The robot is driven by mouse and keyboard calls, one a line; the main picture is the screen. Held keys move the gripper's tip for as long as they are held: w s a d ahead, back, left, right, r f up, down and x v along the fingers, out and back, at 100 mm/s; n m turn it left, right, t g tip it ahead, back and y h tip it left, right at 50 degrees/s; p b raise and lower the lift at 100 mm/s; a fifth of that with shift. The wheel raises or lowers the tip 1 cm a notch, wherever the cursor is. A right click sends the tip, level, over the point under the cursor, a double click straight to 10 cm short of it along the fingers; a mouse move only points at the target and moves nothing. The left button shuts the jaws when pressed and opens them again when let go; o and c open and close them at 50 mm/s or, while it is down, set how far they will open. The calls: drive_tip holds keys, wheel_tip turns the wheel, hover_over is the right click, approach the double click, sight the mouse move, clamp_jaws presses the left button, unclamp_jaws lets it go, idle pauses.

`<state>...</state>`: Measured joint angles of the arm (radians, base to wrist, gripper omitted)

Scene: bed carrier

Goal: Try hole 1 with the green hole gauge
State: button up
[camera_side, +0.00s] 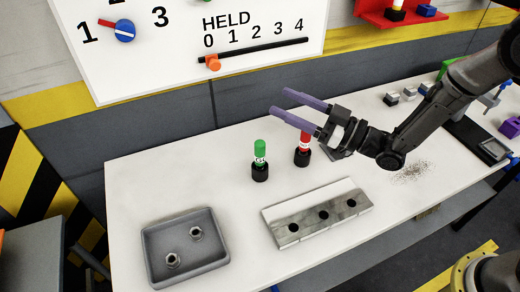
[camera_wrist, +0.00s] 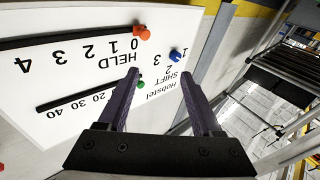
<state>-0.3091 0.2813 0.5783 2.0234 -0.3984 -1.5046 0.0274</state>
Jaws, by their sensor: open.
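The green hole gauge (camera_side: 260,153) stands upright in a black holder (camera_side: 260,172) on the white table. A red gauge (camera_side: 304,143) stands in a similar black holder to its right. A metal block (camera_side: 317,214) with three dark holes in a row lies in front of them; no hole number is readable on it. My gripper (camera_side: 294,105) is open and empty, its purple fingers pointing left above the red gauge, up and right of the green one. In the wrist view my gripper (camera_wrist: 166,85) faces the wall board, with no gauge between its fingers.
A grey tray (camera_side: 185,250) with two metal nuts is at the front left. A white board (camera_side: 190,40) with pegs and numbers hangs behind. Small blocks (camera_side: 400,95) and dark debris (camera_side: 411,172) lie on the right. The table's left back is clear.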

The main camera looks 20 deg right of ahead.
sight(260, 160)
wheel_tip(260, 160, down, 10)
drive_tip(key=s+a+g, duration=0.2)
drive_tip(key=a, duration=0.1)
drive_tip(key=x, duration=0.7)
drive_tip(key=shift+a, duration=0.25)
drive_tip(key=shift+r, duration=0.15)
drive_tip(key=shift+c, duration=0.2)
clamp_jaws()
